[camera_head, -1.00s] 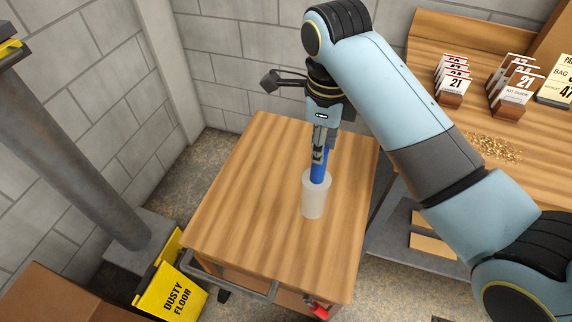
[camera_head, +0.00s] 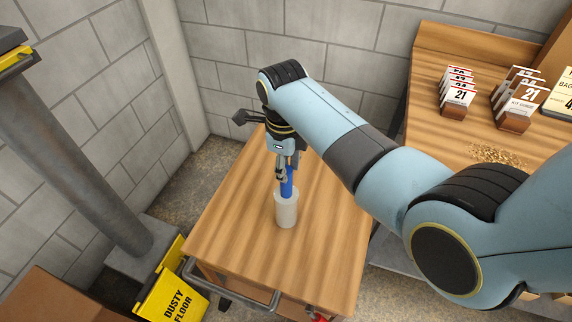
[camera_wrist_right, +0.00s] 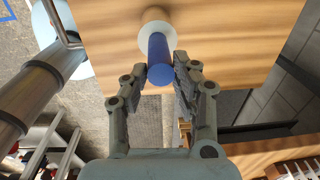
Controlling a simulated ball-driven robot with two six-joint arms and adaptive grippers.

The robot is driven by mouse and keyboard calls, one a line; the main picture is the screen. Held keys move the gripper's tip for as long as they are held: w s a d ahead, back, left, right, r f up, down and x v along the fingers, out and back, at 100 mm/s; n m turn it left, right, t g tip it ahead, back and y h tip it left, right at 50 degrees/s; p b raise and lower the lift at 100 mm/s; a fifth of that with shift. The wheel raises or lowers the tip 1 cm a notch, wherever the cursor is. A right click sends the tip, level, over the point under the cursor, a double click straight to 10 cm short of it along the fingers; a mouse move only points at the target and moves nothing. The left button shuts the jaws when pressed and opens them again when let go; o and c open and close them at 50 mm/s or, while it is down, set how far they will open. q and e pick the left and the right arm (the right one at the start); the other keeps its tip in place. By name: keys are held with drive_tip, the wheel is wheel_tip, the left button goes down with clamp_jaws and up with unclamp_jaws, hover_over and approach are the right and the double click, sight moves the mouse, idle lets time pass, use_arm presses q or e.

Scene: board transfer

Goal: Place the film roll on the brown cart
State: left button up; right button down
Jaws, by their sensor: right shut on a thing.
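The film roll is a white cylinder (camera_head: 287,212) with a blue handle or core (camera_head: 287,188) coming out of its top. My right gripper (camera_head: 284,172) is shut on the blue part, and the roll hangs upright below it. In the right wrist view the blue part (camera_wrist_right: 160,58) lies between the two fingers (camera_wrist_right: 160,76), with the white roll (camera_wrist_right: 157,34) beyond. The brown cart (camera_head: 235,225) has a wood-grain top directly beneath the roll. I cannot tell whether the roll's bottom touches it. My left gripper is not in view.
The cart top is otherwise clear. A wooden workbench (camera_head: 440,130) with tags and a pile of grains (camera_head: 497,154) stands at right. A yellow floor sign (camera_head: 172,295) and a grey pole (camera_head: 75,170) stand at left. A block wall is behind.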

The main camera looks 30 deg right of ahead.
drive_tip(key=c, duration=1)
unclamp_jaws()
drive_tip(key=shift+f, duration=0.1)
wheel_tip(320, 180, up, 12)
drive_tip(key=shift+s+a, duration=0.2)
drive_tip(key=shift+a, duration=0.05)
